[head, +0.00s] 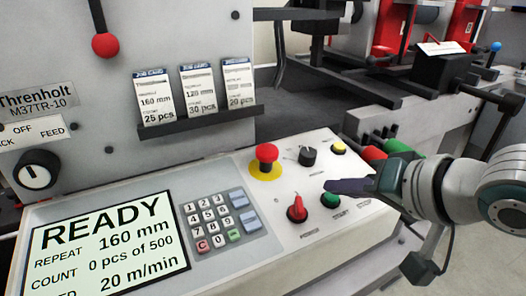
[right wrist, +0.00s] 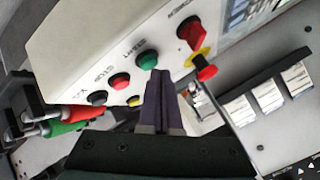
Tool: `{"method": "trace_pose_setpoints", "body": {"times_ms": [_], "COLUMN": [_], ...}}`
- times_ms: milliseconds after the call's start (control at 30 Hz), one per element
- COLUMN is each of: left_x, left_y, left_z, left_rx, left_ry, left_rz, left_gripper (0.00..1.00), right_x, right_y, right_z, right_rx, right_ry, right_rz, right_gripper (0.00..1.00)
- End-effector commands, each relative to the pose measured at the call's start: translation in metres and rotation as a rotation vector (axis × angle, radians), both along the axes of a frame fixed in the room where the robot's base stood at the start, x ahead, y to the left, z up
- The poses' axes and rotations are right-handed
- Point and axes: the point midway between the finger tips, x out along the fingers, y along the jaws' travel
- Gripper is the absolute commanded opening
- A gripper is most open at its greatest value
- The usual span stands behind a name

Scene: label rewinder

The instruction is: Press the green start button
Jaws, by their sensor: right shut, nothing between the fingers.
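The green start button (head: 330,200) is on the sloped light control panel (head: 275,215), right of the red rotary knob (head: 297,209). It also shows in the right wrist view (right wrist: 147,59), just beyond my fingertips. My right gripper (head: 328,186) reaches in from the right, with its dark fingers shut and empty. It also shows in the right wrist view (right wrist: 159,74). The fingertips are very close to the button, beside its far edge in the head view. I cannot tell whether they touch it. My left gripper is not in view.
A red emergency stop (head: 267,154) on a yellow ring, a black knob (head: 308,155) and a yellow button (head: 338,148) stand nearby. The display (head: 105,245) reads READY; a keypad (head: 215,218) is beside it. Red and green handles (head: 395,147) lie behind my gripper.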

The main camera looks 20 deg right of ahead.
Motion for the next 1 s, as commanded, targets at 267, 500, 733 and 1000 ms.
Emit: {"method": "trace_pose_setpoints", "body": {"times_ms": [267, 500, 733, 1000], "left_x": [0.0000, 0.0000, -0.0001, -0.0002], "left_y": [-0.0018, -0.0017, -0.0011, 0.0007], "left_z": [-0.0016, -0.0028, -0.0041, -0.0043], "left_rx": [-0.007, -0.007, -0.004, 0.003], "left_ry": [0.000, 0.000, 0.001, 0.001], "left_rz": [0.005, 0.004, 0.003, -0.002], "left_gripper": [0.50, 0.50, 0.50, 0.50], "right_x": [0.0005, 0.0009, 0.0012, 0.0012], "right_y": [-0.0002, -0.0002, 0.0000, 0.0001], "right_z": [-0.0033, -0.0062, -0.0090, -0.0097], "right_rx": [-0.001, -0.001, -0.001, 0.000], "right_ry": [0.001, 0.001, 0.001, 0.001], "right_rz": [-0.001, -0.001, -0.001, 0.000], "right_gripper": [0.00, 0.00, 0.00, 0.00]}}
